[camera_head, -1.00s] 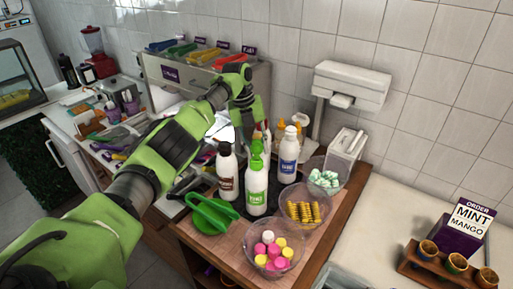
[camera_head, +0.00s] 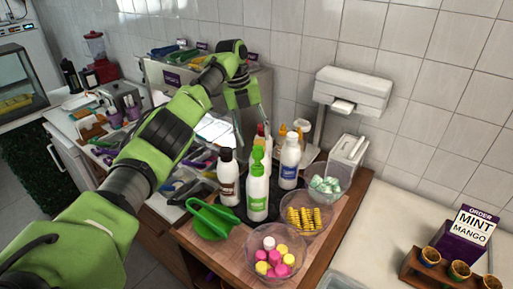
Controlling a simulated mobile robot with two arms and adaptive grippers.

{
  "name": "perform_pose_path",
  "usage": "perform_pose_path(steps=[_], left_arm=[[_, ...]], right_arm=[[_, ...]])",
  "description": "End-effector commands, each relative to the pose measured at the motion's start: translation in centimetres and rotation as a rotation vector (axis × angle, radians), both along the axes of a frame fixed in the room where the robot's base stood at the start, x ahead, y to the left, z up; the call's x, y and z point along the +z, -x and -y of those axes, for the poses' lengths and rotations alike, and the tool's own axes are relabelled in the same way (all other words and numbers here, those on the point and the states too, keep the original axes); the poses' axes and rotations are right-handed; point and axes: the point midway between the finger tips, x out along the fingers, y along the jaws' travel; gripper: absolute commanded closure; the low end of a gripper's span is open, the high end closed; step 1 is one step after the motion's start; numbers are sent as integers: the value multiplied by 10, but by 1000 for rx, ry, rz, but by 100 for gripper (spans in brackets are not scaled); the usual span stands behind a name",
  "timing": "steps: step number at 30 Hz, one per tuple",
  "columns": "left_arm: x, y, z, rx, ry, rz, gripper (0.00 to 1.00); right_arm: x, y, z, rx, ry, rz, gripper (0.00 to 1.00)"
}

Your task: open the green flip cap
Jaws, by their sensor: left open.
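My left gripper (camera_head: 254,138) is open, fingers pointing down, above and behind the green cap. It holds nothing that I can see, and a gap to the cap is hard to judge. My right gripper is not in view.
A brown-label bottle (camera_head: 228,176) and a blue-label bottle (camera_head: 290,160) stand close on either side. Bowls of colourful sweets (camera_head: 250,275) and golden pieces (camera_head: 327,226) are in front. A green tool (camera_head: 210,218) lies to the left. White counter at right has free room.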

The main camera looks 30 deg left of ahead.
Motion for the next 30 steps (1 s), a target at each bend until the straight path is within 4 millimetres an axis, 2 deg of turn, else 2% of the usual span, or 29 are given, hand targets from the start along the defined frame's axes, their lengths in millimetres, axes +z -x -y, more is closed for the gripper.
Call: perform_pose_path(steps=[3,9,30], left_arm=[[22,1,-4,0,0,2,54],[39,4,-7,0,0,-1,54],[41,4,-8,0,0,-1,54]], right_arm=[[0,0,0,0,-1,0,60],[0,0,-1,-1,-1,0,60],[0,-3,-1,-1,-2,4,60]])
